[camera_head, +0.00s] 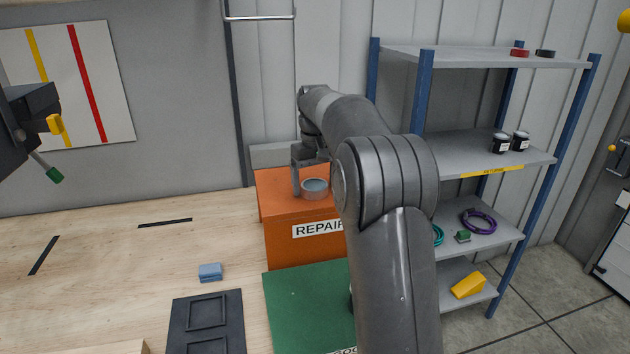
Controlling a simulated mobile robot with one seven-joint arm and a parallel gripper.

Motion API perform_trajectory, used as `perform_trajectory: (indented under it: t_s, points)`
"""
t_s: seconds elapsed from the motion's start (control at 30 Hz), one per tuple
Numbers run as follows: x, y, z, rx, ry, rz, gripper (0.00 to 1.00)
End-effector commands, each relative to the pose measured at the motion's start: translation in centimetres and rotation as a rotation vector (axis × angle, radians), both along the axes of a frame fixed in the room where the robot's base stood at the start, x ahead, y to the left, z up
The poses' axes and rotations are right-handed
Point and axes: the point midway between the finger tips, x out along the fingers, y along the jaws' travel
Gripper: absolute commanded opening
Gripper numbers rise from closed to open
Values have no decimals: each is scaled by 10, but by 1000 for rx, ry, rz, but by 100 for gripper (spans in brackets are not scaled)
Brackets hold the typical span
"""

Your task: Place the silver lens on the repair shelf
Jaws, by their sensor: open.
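A silver lens (314,189), a grey ring with a bluish top, is at the upper face of the orange repair shelf (287,243), which carries a partly covered "REPAIR" label. The lens appears to rest on that face. My gripper (306,181) is open, pointing down at the lens. One finger stands just left of the lens; whether it touches is unclear. The other finger cannot be made out. My arm covers the right part of the repair shelf.
A green mat (303,305) lies in front of the shelf, partly behind my arm. A dark tray (207,326) with recesses and a blue block (210,272) lie on the wooden table (110,250). A blue-posted rack (480,152) stands right. A dark device (30,110) juts in at left.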

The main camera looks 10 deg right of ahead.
Motion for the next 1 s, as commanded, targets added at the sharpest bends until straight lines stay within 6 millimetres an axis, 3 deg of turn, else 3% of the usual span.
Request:
perform_trajectory:
  t_s: [0.27,0.7,1.0]
  points:
    - [1,0,12,0,-3,0,86]
    - [1,0,99,0,-2,0,86]
    - [0,0,122,0,-1,0,86]
